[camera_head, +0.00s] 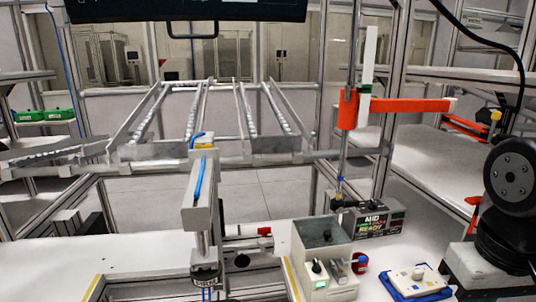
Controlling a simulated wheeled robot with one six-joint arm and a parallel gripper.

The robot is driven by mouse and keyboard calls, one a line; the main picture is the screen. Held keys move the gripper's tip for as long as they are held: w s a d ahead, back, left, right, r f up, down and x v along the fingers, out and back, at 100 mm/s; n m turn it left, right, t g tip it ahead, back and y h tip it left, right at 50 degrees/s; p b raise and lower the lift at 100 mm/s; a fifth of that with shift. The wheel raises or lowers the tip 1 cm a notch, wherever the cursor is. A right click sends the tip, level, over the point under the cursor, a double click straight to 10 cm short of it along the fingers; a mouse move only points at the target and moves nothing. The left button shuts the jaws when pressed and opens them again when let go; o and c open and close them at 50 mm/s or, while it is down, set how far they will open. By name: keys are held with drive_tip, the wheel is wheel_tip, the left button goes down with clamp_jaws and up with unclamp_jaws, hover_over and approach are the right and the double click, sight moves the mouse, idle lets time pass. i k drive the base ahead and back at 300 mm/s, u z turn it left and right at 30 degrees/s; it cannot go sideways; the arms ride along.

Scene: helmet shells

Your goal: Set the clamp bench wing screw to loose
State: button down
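I see no part clearly recognisable as the clamp bench wing screw. A grey metal frame (145,290) with yellow-edged rails stands at the front. A small red piece (265,231) sits on a dark fitting behind it, too small to identify. A grey upright post (201,205) with a blue strip rises in front of the frame's middle. An orange clamp-like bracket (349,108) is on a vertical rod at right of centre, with a long orange bar (410,105) reaching right. My gripper is not in view.
Sloped roller racks (192,113) stand behind. The white tabletop (60,270) at left front is clear.

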sight(341, 210)
drive_tip(key=z, duration=1.8)
drive_tip(key=k, duration=0.85)
drive_tip(key=u, duration=1.65)
drive_tip(key=i, duration=0.5)
drive_tip(key=z, duration=0.05)
